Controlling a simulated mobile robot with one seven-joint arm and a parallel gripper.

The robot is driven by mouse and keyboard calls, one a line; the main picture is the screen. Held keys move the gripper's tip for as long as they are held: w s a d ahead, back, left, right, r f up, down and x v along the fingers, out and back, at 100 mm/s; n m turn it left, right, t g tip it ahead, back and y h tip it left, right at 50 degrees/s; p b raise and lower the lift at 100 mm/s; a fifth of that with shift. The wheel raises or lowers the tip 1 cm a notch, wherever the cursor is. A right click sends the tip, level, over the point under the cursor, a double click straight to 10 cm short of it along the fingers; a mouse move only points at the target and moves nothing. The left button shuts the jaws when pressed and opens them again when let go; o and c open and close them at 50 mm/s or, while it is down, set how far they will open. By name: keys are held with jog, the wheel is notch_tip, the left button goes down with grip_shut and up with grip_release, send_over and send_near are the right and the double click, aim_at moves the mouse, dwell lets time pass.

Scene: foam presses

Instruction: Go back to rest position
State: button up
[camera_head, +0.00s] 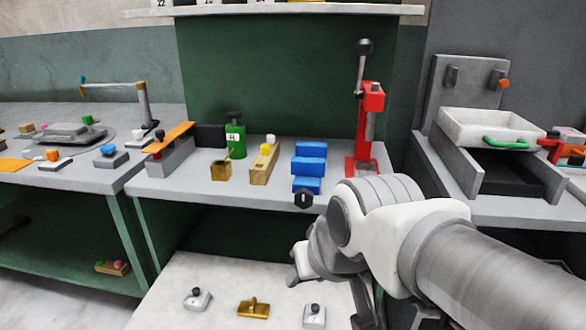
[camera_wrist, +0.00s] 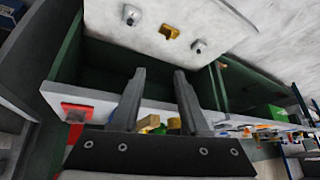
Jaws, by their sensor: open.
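My gripper (camera_wrist: 159,74) is open in the wrist view, with two grey fingers apart and nothing between their tips. In the head view my arm reaches in from the lower right and bends down in front of the middle bench. The fingertips are hard to make out there. The red press (camera_head: 369,130) stands upright just behind the arm. The arm hides part of the bench's front edge and the lower shelf.
Small pieces, including a yellow one (camera_head: 254,308), lie on the pale surface below. A white tray (camera_head: 489,130) sits on the right-hand machine. Another bench with tools stands left.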

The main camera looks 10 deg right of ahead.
jog(key=shift+g+h, duration=0.3)
jog(key=shift+h, duration=0.1)
jog(key=s+d, duration=0.1)
jog(key=s, duration=0.1)
jog(key=s+d, duration=0.1)
jog(key=s, duration=0.1)
jog(key=shift+d+r, duration=0.2)
jog(key=shift+d, duration=0.1)
jog(key=shift+r, duration=0.1)
notch_tip(320, 180, up, 23)
jog(key=p, duration=2.3)
